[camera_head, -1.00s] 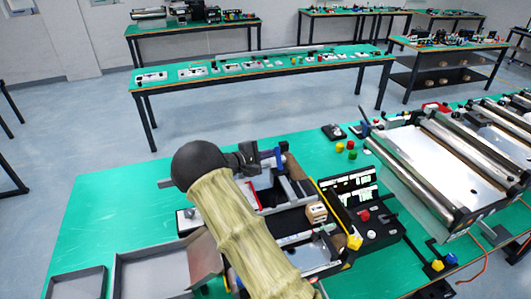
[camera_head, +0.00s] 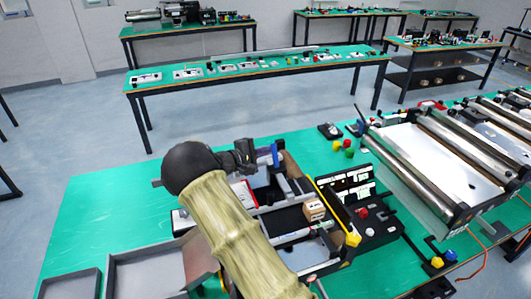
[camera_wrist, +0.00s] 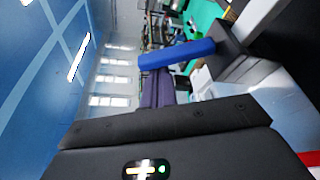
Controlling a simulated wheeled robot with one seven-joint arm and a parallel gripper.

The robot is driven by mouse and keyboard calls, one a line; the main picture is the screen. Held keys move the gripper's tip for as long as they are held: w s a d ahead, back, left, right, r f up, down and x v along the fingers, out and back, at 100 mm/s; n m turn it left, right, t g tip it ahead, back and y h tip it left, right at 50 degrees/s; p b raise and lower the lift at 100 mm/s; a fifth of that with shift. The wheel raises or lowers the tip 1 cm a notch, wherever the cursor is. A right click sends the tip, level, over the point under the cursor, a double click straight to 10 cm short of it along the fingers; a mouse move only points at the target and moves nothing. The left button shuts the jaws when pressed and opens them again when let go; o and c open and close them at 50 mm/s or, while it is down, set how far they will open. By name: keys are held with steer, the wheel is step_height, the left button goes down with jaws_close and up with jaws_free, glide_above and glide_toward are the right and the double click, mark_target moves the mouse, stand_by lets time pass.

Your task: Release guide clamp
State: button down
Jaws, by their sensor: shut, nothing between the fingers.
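A blue upright lever (camera_head: 275,155), which looks like the handle of the guide clamp, stands at the far end of the mini conveyor. In the wrist view the blue lever (camera_wrist: 177,53) is a bar close in front of the camera, on a dark grey block. My gripper (camera_head: 248,153) is black, shut and empty, just left of the lever. I cannot tell whether it touches the lever. My arm hides part of the conveyor. A small wooden cube (camera_head: 314,210) sits on the conveyor's black belt (camera_head: 284,221).
A control panel with a red knob (camera_head: 361,213) is right of the conveyor. Grey trays (camera_head: 130,262) lie at left. A larger roller conveyor (camera_head: 452,165) stands at right. Small coloured buttons (camera_head: 343,148) are beyond. The green table (camera_head: 110,215) is clear at far left.

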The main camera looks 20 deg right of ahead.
steer(key=shift+s+f+m+b, duration=0.2)
steer(key=shift+m+b, duration=0.2)
steer(key=shift+b, duration=0.9)
steer(key=m+b, duration=0.1)
steer(key=b, duration=0.3)
steer(key=s+m+h+b, duration=0.1)
steer(key=b, duration=0.3)
steer(key=s+m+t+b, duration=0.1)
steer(key=m+b, duration=0.1)
steer(key=b, duration=0.3)
steer(key=shift+r, duration=0.3)
steer(key=s+m+b, duration=0.1)
steer(key=m+b, duration=0.1)
steer(key=b, duration=0.3)
steer(key=m+h+b, duration=0.1)
steer(key=b, duration=0.4)
steer(key=shift+s+r+m+h, duration=0.1)
steer(key=shift+s+m+h, duration=0.2)
steer(key=shift+s+m, duration=0.1)
steer(key=shift+s+r+b, duration=0.1)
steer(key=shift+r+b, duration=0.2)
step_height(320, 180, up, 10)
steer(key=p, duration=0.1)
steer(key=shift+r, duration=0.2)
